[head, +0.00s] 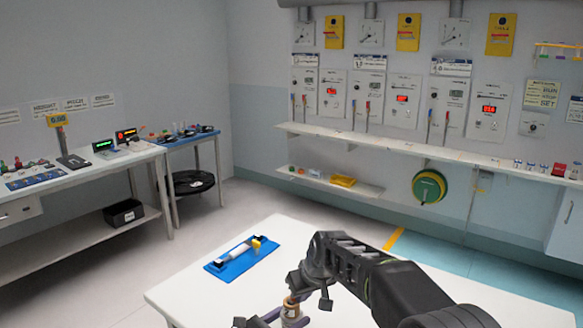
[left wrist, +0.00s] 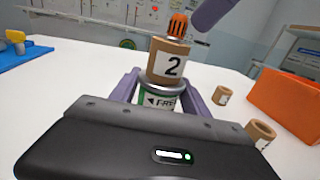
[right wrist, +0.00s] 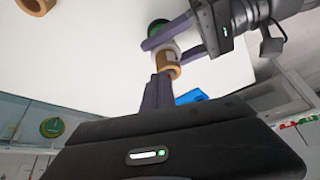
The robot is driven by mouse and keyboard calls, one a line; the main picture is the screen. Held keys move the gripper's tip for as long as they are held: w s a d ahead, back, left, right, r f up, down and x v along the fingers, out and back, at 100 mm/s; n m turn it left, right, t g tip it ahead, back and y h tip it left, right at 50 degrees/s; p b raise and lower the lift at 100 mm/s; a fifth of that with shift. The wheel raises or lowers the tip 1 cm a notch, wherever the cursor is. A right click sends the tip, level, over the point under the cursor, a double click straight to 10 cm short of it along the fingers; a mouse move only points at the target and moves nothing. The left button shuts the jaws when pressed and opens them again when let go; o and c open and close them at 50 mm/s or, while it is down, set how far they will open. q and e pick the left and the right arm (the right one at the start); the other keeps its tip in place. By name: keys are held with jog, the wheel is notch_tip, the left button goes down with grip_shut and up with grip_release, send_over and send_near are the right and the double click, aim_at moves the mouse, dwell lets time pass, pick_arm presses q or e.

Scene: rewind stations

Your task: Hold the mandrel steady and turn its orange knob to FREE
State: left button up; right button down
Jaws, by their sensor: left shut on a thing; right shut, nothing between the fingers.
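The mandrel (left wrist: 158,100) stands upright, with a brown core (left wrist: 167,62) marked 2 on it. Its ribbed orange knob (left wrist: 178,24) is on top. A label with an arrow and partly covered lettering, seemingly FREE, shows below the core. My left gripper (left wrist: 160,90) is shut on the mandrel below the core, one purple finger on each side. My right gripper (right wrist: 157,92) is shut and empty. In the left wrist view its purple finger (left wrist: 212,12) is beside the knob's upper right; contact cannot be told. In the head view the mandrel (head: 291,312) is partly hidden.
On the white table (head: 190,290) a blue tray (head: 222,268) holds a white roller and a yellow piece. Loose brown cores (left wrist: 223,95) (left wrist: 262,132) and an orange box (left wrist: 287,97) stand to the mandrel's right in the left wrist view.

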jog(key=shift+s+a, duration=0.15)
jog(key=shift+a, duration=0.2)
dwell(0.3)
jog(key=shift+s+a, duration=0.2)
jog(key=shift+a, duration=0.55)
jog(key=shift+s, duration=0.35)
jog(key=shift+d, duration=0.1)
dwell(0.5)
notch_tip(320, 180, up, 6)
dwell(0.4)
jog(key=shift+d, duration=0.1)
